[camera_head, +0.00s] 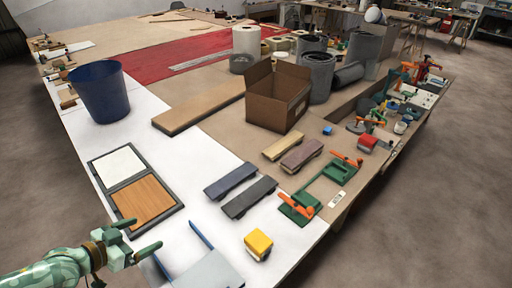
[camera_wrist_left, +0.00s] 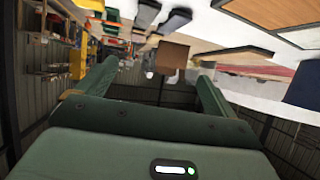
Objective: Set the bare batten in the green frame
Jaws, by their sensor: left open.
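A bare, pale wood batten (camera_head: 283,146) lies on the bench in front of the cardboard box, beside a mauve-brown batten (camera_head: 301,156). The green frame (camera_head: 320,188) lies to its right near the bench edge; it has orange-handled clamps at both ends and its middle looks empty. A blue-grey batten (camera_head: 230,181) and a dark grey batten (camera_head: 249,197) lie left of the frame. My left gripper (camera_head: 140,237) is open and empty at the lower left, well away from the battens. Its spread fingers also show in the left wrist view (camera_wrist_left: 157,75). My right gripper is not in view.
An open cardboard box (camera_head: 270,105) stands behind the battens. A yellow block (camera_head: 258,243) sits near the front edge. A framed panel tray (camera_head: 112,166) and a blue bin (camera_head: 102,92) are at left.

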